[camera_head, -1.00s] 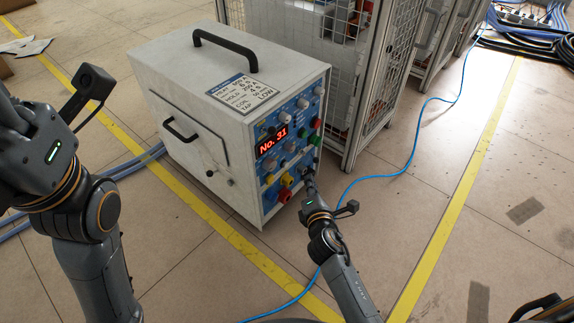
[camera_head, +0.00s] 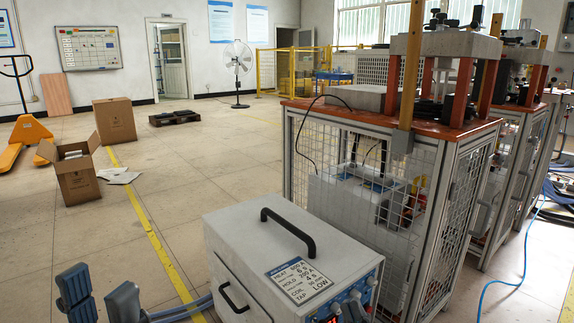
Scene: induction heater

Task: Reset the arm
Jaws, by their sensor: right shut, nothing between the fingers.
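The induction heater (camera_head: 290,235) is a white box with a black top handle (camera_head: 288,230) and a label plate (camera_head: 298,279) on its lid. It stands at the bottom middle. Its blue front panel (camera_head: 372,286) shows only its upper part, with knobs and an edge of the red display; the rest is cut off below. My left gripper (camera_head: 98,292) points up at the bottom left, its two fingers apart with nothing between them, left of the heater.
A caged workbench (camera_head: 390,125) with a press on top stands close behind and right of the heater. An open cardboard box (camera_head: 78,178), a closed box (camera_head: 115,120), a black pallet (camera_head: 174,118) and a fan (camera_head: 238,70) are further back. The left floor is mostly clear.

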